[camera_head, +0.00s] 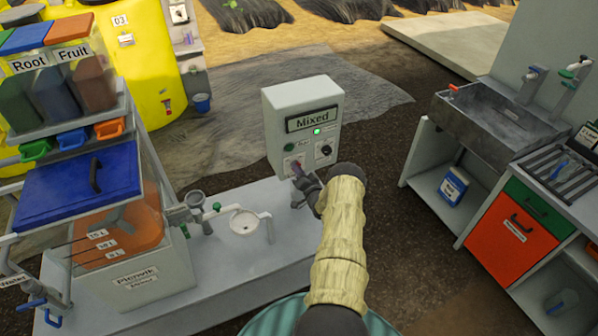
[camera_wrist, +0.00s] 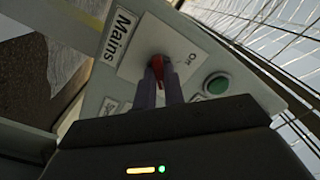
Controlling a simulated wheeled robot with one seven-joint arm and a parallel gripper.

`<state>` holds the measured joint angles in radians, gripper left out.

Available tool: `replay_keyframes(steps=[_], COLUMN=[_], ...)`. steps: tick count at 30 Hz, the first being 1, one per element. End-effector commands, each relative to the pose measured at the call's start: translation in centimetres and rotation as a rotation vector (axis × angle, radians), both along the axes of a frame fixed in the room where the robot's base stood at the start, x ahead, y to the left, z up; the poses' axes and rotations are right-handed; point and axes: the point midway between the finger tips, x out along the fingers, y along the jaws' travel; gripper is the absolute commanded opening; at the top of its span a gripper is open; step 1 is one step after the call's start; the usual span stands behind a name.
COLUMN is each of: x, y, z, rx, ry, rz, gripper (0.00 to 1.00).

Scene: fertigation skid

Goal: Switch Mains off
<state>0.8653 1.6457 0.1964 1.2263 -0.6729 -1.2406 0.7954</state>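The control box (camera_head: 273,122) stands at the back of the skid, with a "Mixed" display (camera_head: 311,119) and a lit green lamp (camera_head: 317,131). In the wrist view, the red Mains switch handle (camera_wrist: 157,66) sits on a white plate beside the "Mains" label (camera_wrist: 118,34). My gripper (camera_wrist: 160,78) has its two fingers close on either side of the red handle, apparently gripping it. In the head view my gripper (camera_head: 299,178) is at the box's lower front and hides most of the switch.
A green button (camera_wrist: 216,84) is close to the switch. A black knob (camera_head: 326,150) is on the box's right side. A funnel basin (camera_head: 244,222) and the blue-lidded tank (camera_head: 78,190) are to the left. A sink unit (camera_head: 500,120) stands at right across open ground.

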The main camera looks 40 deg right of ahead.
Motion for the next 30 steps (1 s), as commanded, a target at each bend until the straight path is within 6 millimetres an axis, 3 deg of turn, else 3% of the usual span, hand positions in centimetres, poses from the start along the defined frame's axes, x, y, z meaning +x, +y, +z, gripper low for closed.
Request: replay_keyframes(steps=[17, 30], x=[-0.03, 0.02], y=[-0.02, -0.01], z=[-0.23, -0.52], rx=[-0.077, -0.395], ry=[0.019, 0.095], rz=[0.001, 0.001], gripper=[0.0, 0.0])
